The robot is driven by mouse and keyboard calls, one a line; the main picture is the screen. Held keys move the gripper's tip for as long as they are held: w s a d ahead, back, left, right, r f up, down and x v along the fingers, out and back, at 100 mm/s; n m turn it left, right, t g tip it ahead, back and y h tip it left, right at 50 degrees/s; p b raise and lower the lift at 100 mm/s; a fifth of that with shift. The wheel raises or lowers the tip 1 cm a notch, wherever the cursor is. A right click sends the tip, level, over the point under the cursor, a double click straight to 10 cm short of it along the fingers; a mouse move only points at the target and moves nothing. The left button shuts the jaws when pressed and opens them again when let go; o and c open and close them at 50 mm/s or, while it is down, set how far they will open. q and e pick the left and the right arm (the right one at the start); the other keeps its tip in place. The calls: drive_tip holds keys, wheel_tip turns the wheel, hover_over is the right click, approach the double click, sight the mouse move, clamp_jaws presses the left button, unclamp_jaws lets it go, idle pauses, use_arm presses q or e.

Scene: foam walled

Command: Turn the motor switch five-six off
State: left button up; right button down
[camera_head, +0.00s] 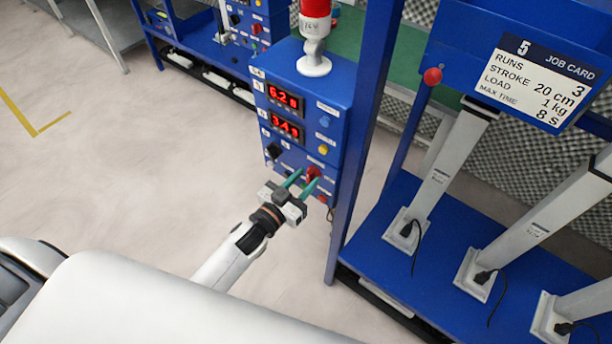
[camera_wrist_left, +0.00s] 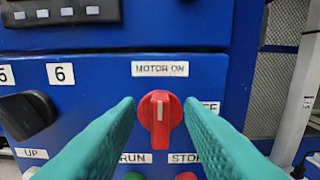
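The motor switch is a red rotary knob (camera_wrist_left: 159,118) on the blue control box, under a label reading MOTOR ON. Its white line is upright, toward that label. A label ending in FF is partly hidden behind the right finger. The knob also shows small in the head view (camera_head: 313,173). My left gripper (camera_head: 302,181) is at the lower front of the control box (camera_head: 318,92). Its teal fingers are open, one on each side of the knob in the wrist view (camera_wrist_left: 160,104), with visible gaps. My right gripper is out of view.
A black knob (camera_wrist_left: 27,114) with labels 5 and 6 is left of the switch. RUN and STOP labels (camera_wrist_left: 186,158) sit below it. Red displays (camera_head: 285,101) and a red-topped lamp (camera_head: 315,30) are above. A blue post (camera_head: 362,130) and a bench with white columns stand right.

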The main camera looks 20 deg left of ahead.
use_arm(q)
drive_tip(key=shift+w+d, duration=0.15)
drive_tip(key=shift+w, duration=0.35)
clamp_jaws()
